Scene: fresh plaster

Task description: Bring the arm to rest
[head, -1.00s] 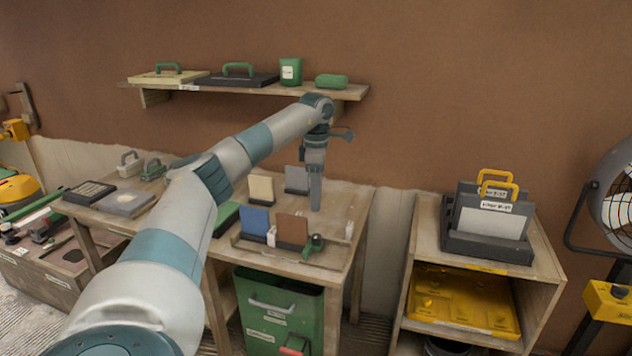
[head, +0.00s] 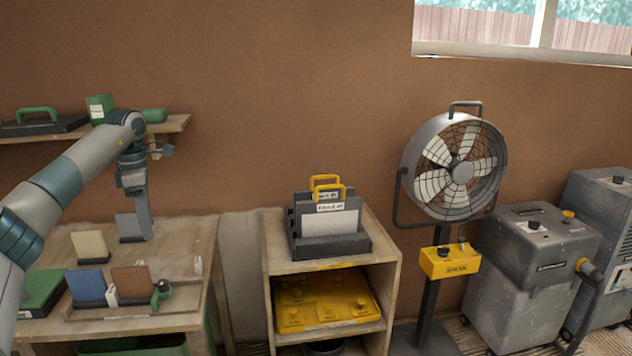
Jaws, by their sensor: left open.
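My left arm comes in from the left edge of the head view. My left gripper (head: 146,222) points down above the back right part of the wooden workbench (head: 205,262). Its jaws are open and hold nothing that I can see; the fingers show nearly edge-on. A grey sample block (head: 129,226) stands just left of the fingers; whether they touch it I cannot tell. My right gripper is out of the picture.
A holder with brown (head: 132,281) and blue (head: 88,284) panels stands on the bench. A wall shelf (head: 176,123) is behind my wrist. Right are a wooden cabinet (head: 383,256) with yellow-handled cases, a fan (head: 455,170) and grey machines (head: 535,245).

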